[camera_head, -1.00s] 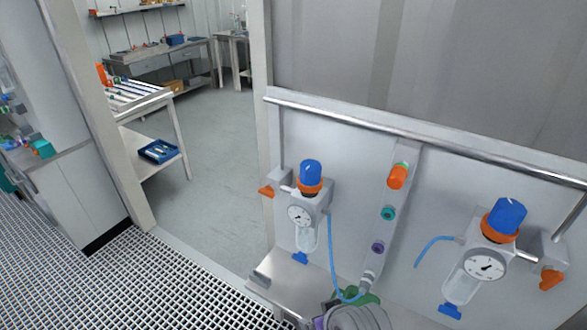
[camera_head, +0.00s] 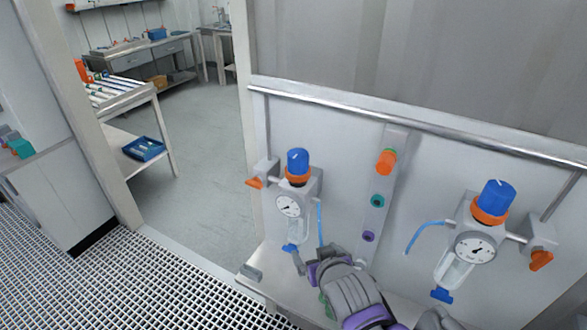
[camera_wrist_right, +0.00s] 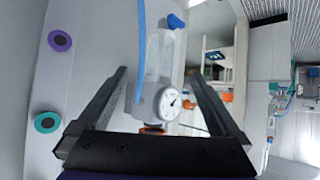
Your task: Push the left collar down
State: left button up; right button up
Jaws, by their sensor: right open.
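The left regulator has a blue knob (camera_head: 298,161) on top, an orange collar (camera_head: 297,180) beneath it, a round gauge (camera_head: 288,206) and a clear bowl below. My right gripper (camera_head: 316,254) is below and slightly right of this regulator in the head view. In the right wrist view, my right gripper (camera_wrist_right: 156,73) is open, and the clear bowl (camera_wrist_right: 161,58) and gauge (camera_wrist_right: 173,103) appear between its fingers. Only a sliver of the orange collar (camera_wrist_right: 152,130) shows there; the knob is hidden behind the gripper body. My left gripper is out of view.
A second regulator with a blue knob (camera_head: 496,194) stands at the right. Between them, a strip carries orange (camera_head: 386,160), teal (camera_head: 377,200) and purple (camera_head: 368,236) fittings. A metal rail (camera_head: 400,122) crosses above. A blue hose (camera_head: 320,222) hangs beside the left regulator.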

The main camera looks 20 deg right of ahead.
aim_at(302, 177)
jog(key=w+r+t, duration=0.2)
jog(key=w+r, duration=0.1)
jog(key=w+d+r+t+b, duration=0.1)
jog(key=w+r+t, duration=0.1)
jog(key=w+r, duration=0.1)
jog(key=w+r+t+b, duration=0.1)
jog(key=w+r+t, duration=0.2)
jog(key=r, duration=0.1)
jog(key=shift+d+r, duration=0.35)
jog(key=shift+d, duration=0.05)
jog(key=shift+w+r+n, duration=0.2)
jog(key=shift+w+n, duration=0.05)
jog(key=shift+n, duration=0.05)
jog(key=w, duration=1)
jog(key=shift+w+d+p, duration=0.2)
jog(key=shift+d+p, duration=0.15)
jog(key=shift+p, duration=0.05)
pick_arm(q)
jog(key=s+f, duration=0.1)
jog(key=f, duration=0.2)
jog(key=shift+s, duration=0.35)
pick_arm(e)
grip_shut()
